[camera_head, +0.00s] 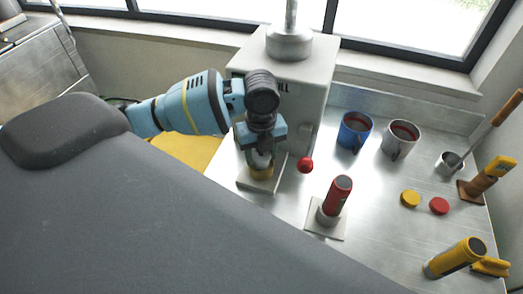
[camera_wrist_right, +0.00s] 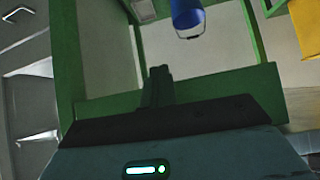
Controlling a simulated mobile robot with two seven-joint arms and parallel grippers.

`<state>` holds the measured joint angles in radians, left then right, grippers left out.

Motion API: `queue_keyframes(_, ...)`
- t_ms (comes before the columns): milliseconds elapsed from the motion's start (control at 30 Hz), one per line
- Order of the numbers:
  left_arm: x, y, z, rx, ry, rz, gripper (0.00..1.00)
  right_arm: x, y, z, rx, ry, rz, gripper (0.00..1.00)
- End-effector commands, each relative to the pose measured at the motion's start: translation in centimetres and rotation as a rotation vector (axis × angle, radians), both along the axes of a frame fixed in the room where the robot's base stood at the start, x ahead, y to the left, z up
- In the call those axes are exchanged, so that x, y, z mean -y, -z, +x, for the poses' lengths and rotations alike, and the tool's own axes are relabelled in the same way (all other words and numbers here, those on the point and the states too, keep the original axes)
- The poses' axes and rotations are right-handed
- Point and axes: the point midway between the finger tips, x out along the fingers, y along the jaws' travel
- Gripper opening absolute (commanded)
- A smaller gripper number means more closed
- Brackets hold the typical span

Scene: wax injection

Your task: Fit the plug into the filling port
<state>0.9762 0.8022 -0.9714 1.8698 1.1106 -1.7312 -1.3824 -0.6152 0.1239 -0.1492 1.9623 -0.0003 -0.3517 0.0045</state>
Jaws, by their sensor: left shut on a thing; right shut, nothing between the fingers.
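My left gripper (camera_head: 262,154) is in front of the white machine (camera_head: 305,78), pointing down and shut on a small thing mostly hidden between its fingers. Right under the fingers a yellow round part (camera_head: 262,173) shows above a pale square plate (camera_head: 262,186). I cannot tell whether the held thing touches it or is joined to it. A yellow disc (camera_head: 410,198) and a red disc (camera_head: 439,205) lie flat on the bench; I cannot tell whether either is a plug. My right gripper (camera_wrist_right: 158,75) is shut and empty in the right wrist view.
A red cylinder (camera_head: 337,195) stands on another pale plate (camera_head: 325,224). A red knob (camera_head: 305,164) is beside my left gripper. A blue mug (camera_head: 354,132), a grey mug (camera_head: 398,140) and yellow tools stand right. In the right wrist view, a green frame (camera_wrist_right: 68,55) surrounds my right gripper.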

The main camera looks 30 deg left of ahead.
Motion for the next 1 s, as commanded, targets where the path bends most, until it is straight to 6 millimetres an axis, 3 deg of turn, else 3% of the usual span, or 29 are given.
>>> queue_keyframes(367,0.0,0.9,0.0,-0.001,0.000,-0.001,0.25,0.0,0.4,-0.3,-0.011,0.000,0.000,0.00)
queue_keyframes(400,0.0,0.8,0.0,0.000,0.000,0.000,0.52,0.0,0.4,-0.3,-0.010,0.000,0.000,0.00)
queue_keyframes(567,0.0,0.8,0.0,-0.001,0.000,0.001,0.72,0.0,0.4,-0.3,-0.011,0.000,-0.001,0.00)
queue_keyframes(900,0.0,0.8,0.0,0.000,0.000,0.000,0.73,0.0,0.4,-0.3,-0.010,0.000,0.000,0.00)
queue_keyframes(1000,0.0,-0.3,0.1,0.004,0.000,0.000,0.73,0.1,0.5,-0.4,-0.012,0.000,-0.002,0.00)
